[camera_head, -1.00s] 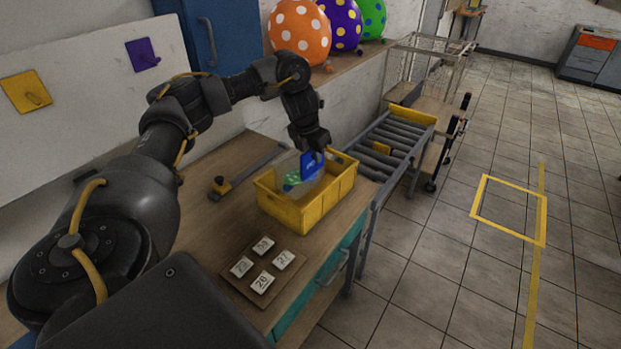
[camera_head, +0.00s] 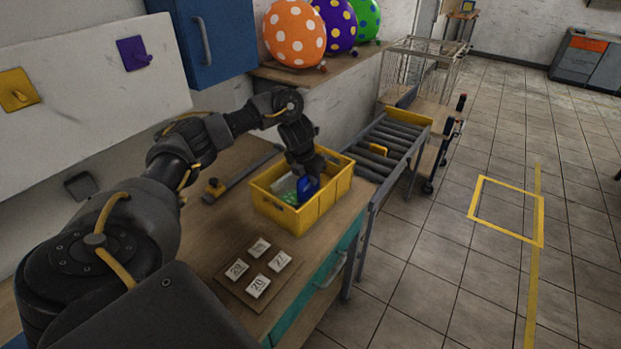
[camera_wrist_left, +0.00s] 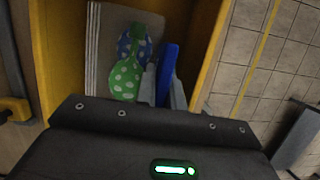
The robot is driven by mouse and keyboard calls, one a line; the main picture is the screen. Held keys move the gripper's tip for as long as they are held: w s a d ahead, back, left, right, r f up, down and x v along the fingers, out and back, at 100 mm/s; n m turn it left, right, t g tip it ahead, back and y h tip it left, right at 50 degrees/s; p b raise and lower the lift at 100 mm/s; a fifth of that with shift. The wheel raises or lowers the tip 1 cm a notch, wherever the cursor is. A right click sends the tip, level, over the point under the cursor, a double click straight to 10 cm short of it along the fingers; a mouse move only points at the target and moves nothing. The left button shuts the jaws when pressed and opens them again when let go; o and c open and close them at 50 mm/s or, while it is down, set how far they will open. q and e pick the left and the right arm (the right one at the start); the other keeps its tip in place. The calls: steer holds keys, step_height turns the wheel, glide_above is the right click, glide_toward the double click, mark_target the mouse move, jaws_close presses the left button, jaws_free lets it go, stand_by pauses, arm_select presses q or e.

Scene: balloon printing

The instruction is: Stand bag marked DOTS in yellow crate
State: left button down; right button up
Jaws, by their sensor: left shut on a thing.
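The yellow crate (camera_head: 312,212) stands on the wooden bench in the head view; its walls also show in the left wrist view (camera_wrist_left: 42,60). My left gripper (camera_head: 306,178) points down into the crate, with its fingers (camera_wrist_left: 163,90) shut on the blue header of the bag (camera_head: 308,188). In the left wrist view the blue header (camera_wrist_left: 167,68) shows edge-on between the fingers, beside green and blue dotted balloons (camera_wrist_left: 128,72). The bag is inside the crate walls. Its lower part and whether it touches the crate floor are hidden, and the marking cannot be read.
A board with several numbered white tiles (camera_head: 258,286) lies on the bench in front of the crate. A metal bar with a yellow clamp (camera_head: 216,188) lies left of it. A roller conveyor (camera_head: 385,150) adjoins the right. Dotted balloons (camera_head: 297,34) sit on the shelf behind.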

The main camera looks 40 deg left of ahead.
arm_select(q)
steer(key=c, duration=1.9)
jaws_free()
steer(key=shift+f, duration=0.1)
steer(key=shift+c, duration=0.2)
steer(key=o, duration=0.4)
steer(key=shift+o, duration=0.2)
steer(key=shift+r, duration=0.3)
steer(key=p+v, duration=0.3)
steer(key=v, duration=0.8)
steer(key=shift+s+r, duration=0.2)
steer(key=shift+r, duration=0.1)
steer(key=shift+f, duration=0.1)
steer(key=b+x, duration=0.3)
steer(key=x, duration=0.8)
steer(key=shift+w+f, duration=0.2)
steer(key=shift+f, duration=0.1)
